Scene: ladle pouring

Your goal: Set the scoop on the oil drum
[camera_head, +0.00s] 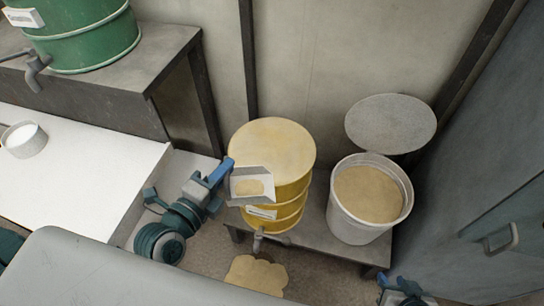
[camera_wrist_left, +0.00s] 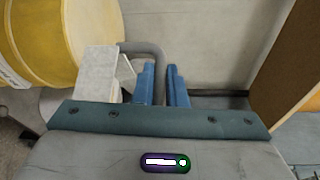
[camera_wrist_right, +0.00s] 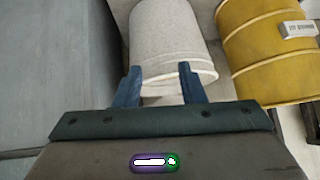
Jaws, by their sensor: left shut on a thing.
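The yellow oil drum (camera_head: 272,145) stands upright on a low grey table, with a label and a tap on its front; it also shows at the left of the left wrist view (camera_wrist_left: 25,40). The pale grey scoop (camera_head: 262,173) holds a little tan material and overlaps the drum's upper front left in the head view. My left gripper (camera_head: 222,173) is shut on the scoop's handle, left of the drum. Whether the scoop touches the drum is unclear. My right gripper (camera_wrist_right: 160,82) is open and empty, facing the white bucket (camera_wrist_right: 175,40).
The bucket (camera_head: 372,232), full of tan material, stands right of the drum on the low table (camera_head: 318,235). A green drum (camera_head: 85,35) is at upper left, a white table (camera_head: 60,170) at left, a tan puddle (camera_head: 255,275) below.

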